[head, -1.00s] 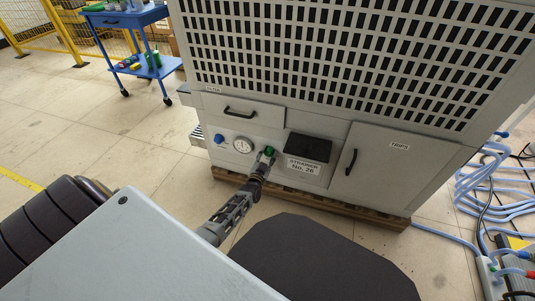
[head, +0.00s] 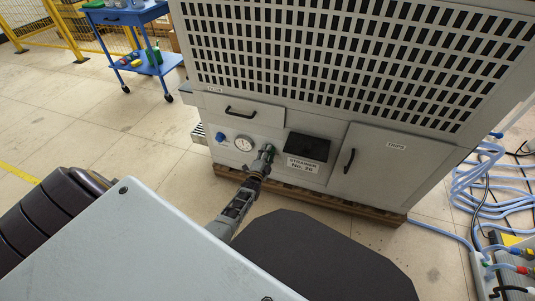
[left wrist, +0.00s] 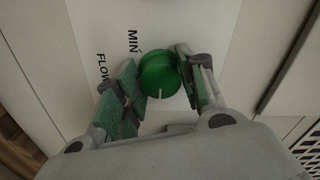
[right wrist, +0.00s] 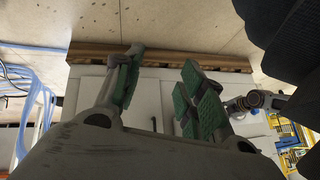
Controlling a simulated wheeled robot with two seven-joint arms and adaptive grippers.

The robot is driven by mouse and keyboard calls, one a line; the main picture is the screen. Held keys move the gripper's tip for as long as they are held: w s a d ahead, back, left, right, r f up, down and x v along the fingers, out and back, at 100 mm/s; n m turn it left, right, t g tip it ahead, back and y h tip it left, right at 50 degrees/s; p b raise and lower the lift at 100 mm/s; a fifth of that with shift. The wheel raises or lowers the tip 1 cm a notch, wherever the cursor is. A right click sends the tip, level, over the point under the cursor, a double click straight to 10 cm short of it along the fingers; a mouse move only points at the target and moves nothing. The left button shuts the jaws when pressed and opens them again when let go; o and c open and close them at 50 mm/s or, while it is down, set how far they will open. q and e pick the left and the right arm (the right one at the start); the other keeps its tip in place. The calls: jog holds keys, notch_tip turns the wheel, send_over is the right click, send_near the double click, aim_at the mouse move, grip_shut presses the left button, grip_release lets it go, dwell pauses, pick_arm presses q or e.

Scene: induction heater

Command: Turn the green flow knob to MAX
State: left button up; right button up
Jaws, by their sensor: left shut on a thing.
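The round green flow knob (left wrist: 160,76) sits on the pale cabinet panel, its white mark at the lower edge in the left wrist view. The printed words MIN (left wrist: 133,41) and FLOW (left wrist: 102,68) show beside it; no MAX label is visible. My left gripper (left wrist: 160,85) is shut on the knob, one green-padded finger on each side. In the head view the left gripper (head: 265,156) reaches the panel and covers most of the knob. My right gripper (right wrist: 163,82) is open and empty in the right wrist view, with its fingers spread apart.
A gauge (head: 244,144) and a blue knob (head: 220,137) are left of the left gripper. A black box (head: 306,147) above the STRAINER label (head: 303,165) is close on its right. Blue hoses (head: 480,185) lie on the floor at right.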

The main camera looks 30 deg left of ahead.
pick_arm(q)
jog(key=m+b, duration=0.1)
jog(key=m, duration=0.7)
jog(key=shift+m+b, duration=0.35)
jog(key=shift+m, duration=0.05)
pick_arm(e)
jog(key=f, duration=0.3)
jog(key=shift+s+a, duration=0.2)
jog(key=shift+s, duration=0.1)
jog(key=shift+w+r, duration=0.15)
jog(key=shift+w, duration=0.15)
pick_arm(q)
jog(key=o, duration=1)
jog(key=shift+r, duration=0.1)
pick_arm(e)
jog(key=shift+d, duration=0.15)
jog(key=shift+s, duration=0.15)
